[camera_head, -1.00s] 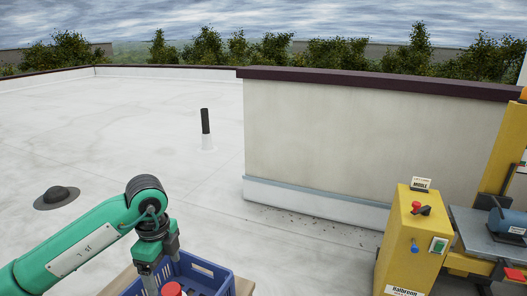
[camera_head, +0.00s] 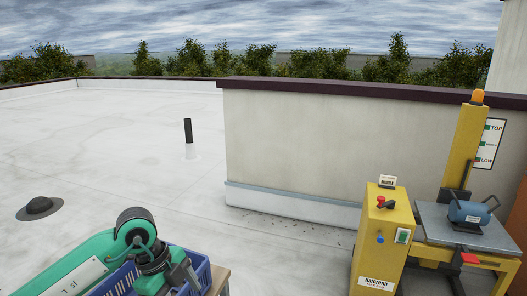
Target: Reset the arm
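My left arm (camera_head: 95,265) is green with a dark wrist and comes in from the lower left. Its wrist sits over a blue crate (camera_head: 204,274) at the bottom of the view. My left gripper (camera_head: 178,276) points down and to the right near the crate; its fingertips and any held thing cannot be made out. My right gripper is out of view.
A yellow lift machine (camera_head: 382,235) with a red knob, blue and green buttons stands at the lower right. Its grey platform (camera_head: 435,218) carries a blue cylinder (camera_head: 468,212). A low parapet wall (camera_head: 290,145) stands behind. The roof on the left is open, with a black pipe (camera_head: 188,130) and a dark vent (camera_head: 39,206).

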